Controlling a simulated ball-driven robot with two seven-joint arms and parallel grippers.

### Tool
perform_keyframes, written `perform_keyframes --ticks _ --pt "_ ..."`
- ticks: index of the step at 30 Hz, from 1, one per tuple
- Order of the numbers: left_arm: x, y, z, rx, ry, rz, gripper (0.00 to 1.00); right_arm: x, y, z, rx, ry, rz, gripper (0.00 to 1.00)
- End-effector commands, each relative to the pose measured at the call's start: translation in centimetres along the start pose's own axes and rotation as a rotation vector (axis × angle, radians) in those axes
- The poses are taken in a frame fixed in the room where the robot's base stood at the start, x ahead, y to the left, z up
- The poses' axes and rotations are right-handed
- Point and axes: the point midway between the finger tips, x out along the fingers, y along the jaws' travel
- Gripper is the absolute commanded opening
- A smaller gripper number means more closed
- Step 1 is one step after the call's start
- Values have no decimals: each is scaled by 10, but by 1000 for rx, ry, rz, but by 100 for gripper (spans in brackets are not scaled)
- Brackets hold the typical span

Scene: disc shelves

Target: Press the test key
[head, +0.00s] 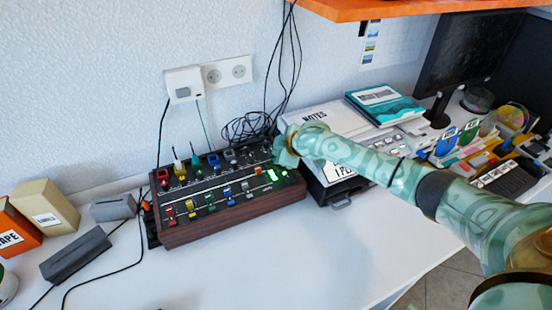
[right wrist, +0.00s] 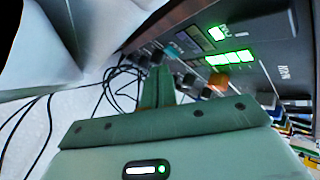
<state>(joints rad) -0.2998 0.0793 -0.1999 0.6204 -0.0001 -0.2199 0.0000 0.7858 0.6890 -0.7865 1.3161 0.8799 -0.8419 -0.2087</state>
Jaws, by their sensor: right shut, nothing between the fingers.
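A black control panel with a reddish-brown wooden case (head: 235,214) lies on the white desk, its top full of coloured switches and small knobs. Green lit keys (head: 271,175) glow at its right end; they also show in the right wrist view (right wrist: 230,58), beside an orange key (right wrist: 219,82). I cannot read which key is the test key. My right gripper (head: 283,150) is shut and empty at the panel's back right corner, and its fingers (right wrist: 156,85) hide part of the panel there. My left gripper is in neither view.
Black cables (head: 248,128) lie coiled behind the panel. Grey blocks (head: 76,254) and boxes (head: 46,207) stand at left. The desk front is clear.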

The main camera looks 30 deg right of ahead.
Motion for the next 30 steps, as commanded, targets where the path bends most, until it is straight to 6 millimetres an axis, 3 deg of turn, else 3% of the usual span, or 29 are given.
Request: perform_keyframes --ticks 30 --pt "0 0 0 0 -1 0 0 6 -6 5 1 -1 -2 0"
